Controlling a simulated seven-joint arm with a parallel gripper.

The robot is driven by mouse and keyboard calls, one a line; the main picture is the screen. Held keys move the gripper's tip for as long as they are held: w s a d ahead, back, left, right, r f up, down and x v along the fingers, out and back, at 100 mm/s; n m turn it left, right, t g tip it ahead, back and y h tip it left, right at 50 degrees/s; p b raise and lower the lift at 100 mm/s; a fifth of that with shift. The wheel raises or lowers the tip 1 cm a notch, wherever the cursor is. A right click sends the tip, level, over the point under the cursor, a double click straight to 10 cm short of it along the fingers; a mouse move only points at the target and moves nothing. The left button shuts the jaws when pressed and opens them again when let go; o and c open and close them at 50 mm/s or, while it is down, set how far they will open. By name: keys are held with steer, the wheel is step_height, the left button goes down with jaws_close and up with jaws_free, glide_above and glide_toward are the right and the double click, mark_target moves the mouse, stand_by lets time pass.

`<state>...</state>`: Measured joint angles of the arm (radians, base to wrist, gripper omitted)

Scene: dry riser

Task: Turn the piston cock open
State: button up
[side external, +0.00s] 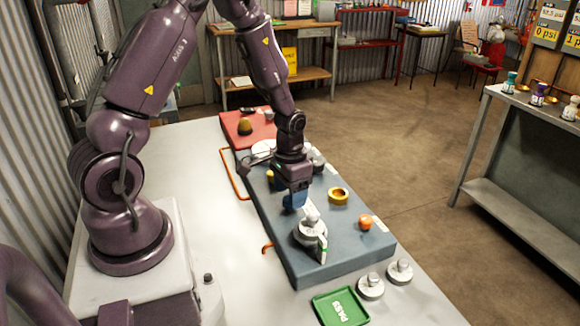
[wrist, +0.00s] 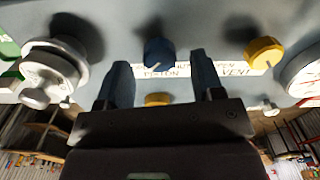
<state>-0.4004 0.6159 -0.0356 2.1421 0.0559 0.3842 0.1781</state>
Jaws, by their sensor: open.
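A blue knob with a pale pointer line (wrist: 158,52) sits on the grey panel in the wrist view, beside a white label (wrist: 175,72) that partly reads "PISTON". I take this knob to be the piston cock, but the label is partly hidden. My gripper (wrist: 161,68) is open, its two dark blue fingers one on each side of the knob's near edge; I cannot tell whether they touch it. In the side external view my gripper (side external: 294,202) is low over the blue-grey panel (side external: 345,255), and the blue knob cannot be told apart from the fingers.
A white valve with a lever (side external: 312,232) stands close to my gripper. A yellow knob (wrist: 263,52) shows right in the wrist view. A green PASS tray (side external: 341,308) lies at the front.

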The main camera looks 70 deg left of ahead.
mark_target(283, 215)
step_height(283, 215, up, 11)
steer(key=shift+r, duration=0.15)
stand_by(0.4)
steer(key=s+d+r+t, duration=0.2)
steer(key=s+d+r, duration=0.3)
steer(key=r, duration=0.3)
steer(key=s+d+r+m+t, duration=0.1)
steer(key=s+d+r+t, duration=0.2)
steer(key=s+d+r, duration=0.3)
steer(key=shift+s+d+r+m+t, duration=0.3)
steer(key=shift+d+r, duration=0.2)
steer(key=shift+r, duration=0.4)
